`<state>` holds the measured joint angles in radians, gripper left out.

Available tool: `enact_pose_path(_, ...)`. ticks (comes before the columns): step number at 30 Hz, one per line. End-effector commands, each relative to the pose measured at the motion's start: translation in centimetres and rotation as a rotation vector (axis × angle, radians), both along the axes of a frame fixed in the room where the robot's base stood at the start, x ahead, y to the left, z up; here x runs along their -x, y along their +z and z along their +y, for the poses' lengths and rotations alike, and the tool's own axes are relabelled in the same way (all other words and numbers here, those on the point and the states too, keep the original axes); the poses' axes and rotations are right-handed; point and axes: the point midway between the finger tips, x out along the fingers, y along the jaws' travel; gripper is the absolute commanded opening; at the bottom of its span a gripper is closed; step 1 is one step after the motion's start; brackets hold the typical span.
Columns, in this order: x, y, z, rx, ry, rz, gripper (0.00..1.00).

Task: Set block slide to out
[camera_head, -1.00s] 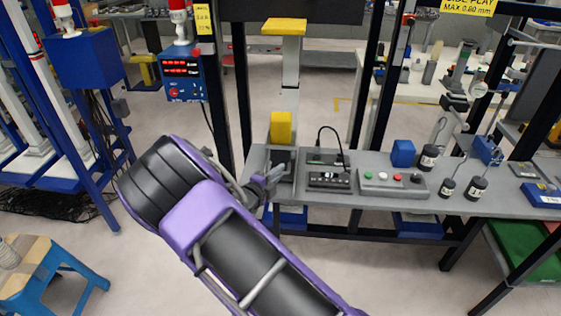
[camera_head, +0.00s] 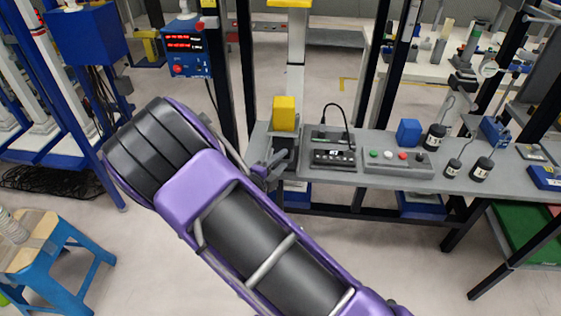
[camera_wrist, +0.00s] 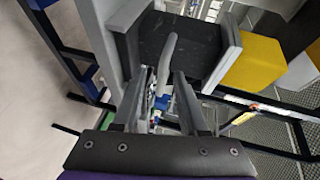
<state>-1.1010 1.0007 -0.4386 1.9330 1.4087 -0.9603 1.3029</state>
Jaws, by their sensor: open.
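The block slide (camera_wrist: 203,36) shows in the wrist view as a dark plate in a grey frame, with a light grey upright handle (camera_wrist: 169,58) at its near side. In the head view the slide (camera_head: 285,153) sits at the bench's left end, partly hidden by my gripper. A yellow block (camera_head: 284,113) stands just behind it and also shows in the wrist view (camera_wrist: 254,62). My gripper (camera_wrist: 158,82) is open, with one finger on each side of the handle in the picture. I cannot tell whether a finger touches it. The head view shows my gripper (camera_head: 272,170) at the slide's front left.
Right of the slide are a black device with a cable (camera_head: 333,157), a button box (camera_head: 398,161), a blue block (camera_head: 409,132) and black weights (camera_head: 435,137). A dark post (camera_head: 245,80) rises left of the slide. A blue stool (camera_head: 62,255) stands at lower left.

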Motion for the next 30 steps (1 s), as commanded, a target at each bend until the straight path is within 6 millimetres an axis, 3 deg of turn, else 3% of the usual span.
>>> enact_pose_path(8,1.6,0.4,0.9,-0.003,0.001,-0.001,0.42)
enact_pose_path(21,10.9,2.5,5.1,-0.001,0.004,0.001,0.42)
enact_pose_path(30,14.9,3.4,7.0,-0.001,0.001,0.000,0.42)
